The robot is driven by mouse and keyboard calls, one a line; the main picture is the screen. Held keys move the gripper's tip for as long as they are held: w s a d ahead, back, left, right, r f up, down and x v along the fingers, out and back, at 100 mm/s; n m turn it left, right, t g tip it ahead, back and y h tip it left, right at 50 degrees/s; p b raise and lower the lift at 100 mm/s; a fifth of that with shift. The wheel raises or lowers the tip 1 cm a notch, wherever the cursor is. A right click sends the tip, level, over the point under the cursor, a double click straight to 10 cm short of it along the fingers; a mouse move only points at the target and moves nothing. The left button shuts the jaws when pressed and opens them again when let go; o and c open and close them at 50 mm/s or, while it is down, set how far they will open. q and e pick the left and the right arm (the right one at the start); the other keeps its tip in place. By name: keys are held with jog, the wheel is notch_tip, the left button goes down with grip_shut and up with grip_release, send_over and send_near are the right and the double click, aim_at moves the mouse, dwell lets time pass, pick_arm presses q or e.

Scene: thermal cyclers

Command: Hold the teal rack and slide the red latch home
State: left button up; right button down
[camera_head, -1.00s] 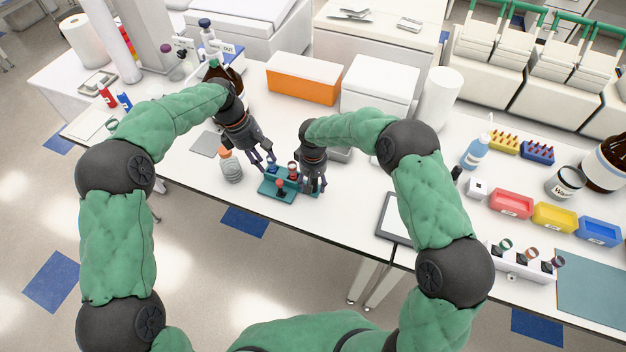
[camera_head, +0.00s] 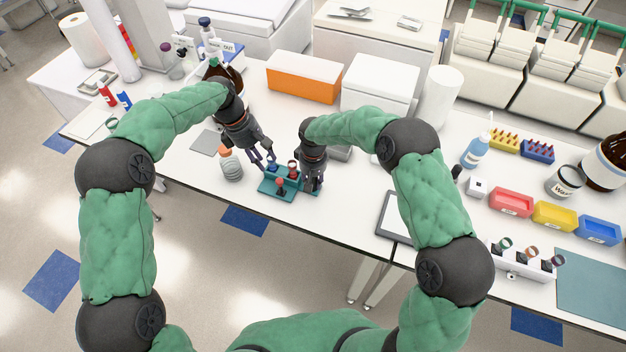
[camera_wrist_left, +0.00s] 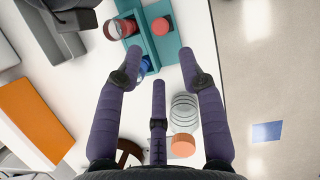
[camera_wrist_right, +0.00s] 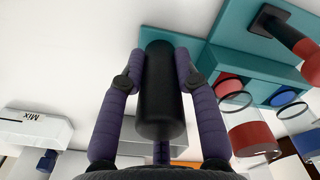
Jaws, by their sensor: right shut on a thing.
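The teal rack (camera_head: 268,191) sits on the white bench. It carries vials with a blue cap (camera_wrist_left: 145,66) and a red cap (camera_wrist_left: 122,28). The red latch knob (camera_head: 281,183) stands on a dark stem at the rack's front and shows large in the right wrist view (camera_wrist_right: 307,58). My right gripper (camera_head: 313,186) is shut on a black upright handle (camera_wrist_right: 161,95) at the rack's right end. My left gripper (camera_head: 264,166) is open and empty, its fingers spread above the rack's left end, apart from the red knob.
A clear bottle with an orange cap (camera_head: 231,166) stands close left of the rack. An orange-fronted box (camera_head: 303,79) and a white box (camera_head: 378,86) stand behind. A tablet (camera_head: 393,216) lies right of the rack. The bench's front edge is close to the rack.

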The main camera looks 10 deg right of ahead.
pick_arm(q)
jog(key=shift+s+f, duration=0.1)
jog(key=c, duration=0.6)
jog(key=s+f+m+y, duration=0.1)
jog(key=s, duration=0.1)
jog(key=s+f+m+g+y, duration=0.1)
jog(key=s+f, duration=0.1)
jog(key=s, duration=0.1)
jog(key=s+f+m+y, duration=0.1)
jog(key=s+f+y, duration=0.1)
jog(key=shift+s+d+f, duration=0.2)
jog(key=shift+d, duration=0.2)
grip_shut()
jog(key=s+a+f+m+t+y, duration=0.2)
jog(key=s+f+m+t+y, duration=0.2)
jog(key=s+m+t+y, duration=0.75)
jog(key=d+m+t+h, duration=0.6)
jog(key=d+m+h, duration=0.2)
jog(key=m, duration=0.6)
jog(key=shift+d+r+t, duration=0.35)
jog(key=shift+d+r, duration=0.1)
jog(key=shift+d, duration=0.3)
